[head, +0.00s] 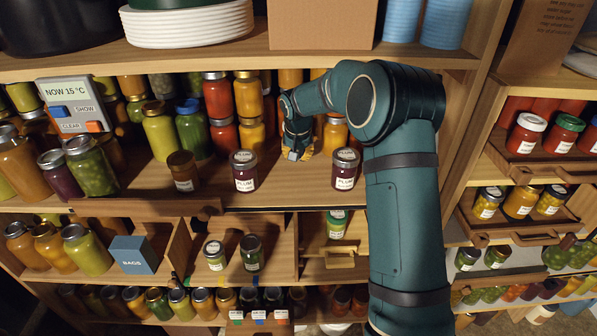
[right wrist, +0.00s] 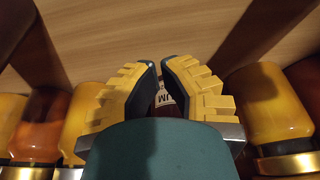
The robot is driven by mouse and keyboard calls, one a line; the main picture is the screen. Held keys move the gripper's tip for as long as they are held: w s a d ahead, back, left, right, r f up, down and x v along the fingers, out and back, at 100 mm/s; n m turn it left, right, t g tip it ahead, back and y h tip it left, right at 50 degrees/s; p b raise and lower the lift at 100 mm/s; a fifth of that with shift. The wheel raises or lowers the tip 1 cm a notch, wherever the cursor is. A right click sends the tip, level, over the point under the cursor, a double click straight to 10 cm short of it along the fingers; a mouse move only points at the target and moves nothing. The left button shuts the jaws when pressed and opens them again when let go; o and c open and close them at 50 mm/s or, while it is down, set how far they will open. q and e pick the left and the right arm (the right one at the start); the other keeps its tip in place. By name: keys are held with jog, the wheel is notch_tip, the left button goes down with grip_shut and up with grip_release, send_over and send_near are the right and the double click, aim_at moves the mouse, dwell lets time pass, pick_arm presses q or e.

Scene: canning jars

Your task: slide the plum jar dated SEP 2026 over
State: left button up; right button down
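Two dark plum jars with pale lids and white PLUM labels stand upright on the middle shelf in the head view, one left (head: 244,164) and one right (head: 345,162). Their dates are too small to read. My right gripper (head: 296,154) is low over the shelf between them, apart from both. In the right wrist view its yellow-backed fingers (right wrist: 161,68) are drawn together, with only a narrow gap. Through that gap part of a dark jar (right wrist: 163,97) shows, its label ending in "UM"; the fingers hide the rest, and I cannot tell whether they touch it. My left gripper is out of view.
A small brown-lidded jar (head: 183,171) stands left of the left plum jar. Yellow and red jars (head: 222,95) crowd the back. The shelf's front strip (head: 295,193) is bare. A display box (head: 72,103) reading NOW 15 °C stands at left.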

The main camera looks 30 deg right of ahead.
jog(key=s+a, duration=0.1)
jog(key=s, duration=0.1)
jog(key=s+a, duration=0.3)
jog(key=s, duration=0.2)
jog(key=shift+a, duration=0.15)
jog(key=shift+s+a, duration=0.25)
jog(key=shift+s, duration=0.2)
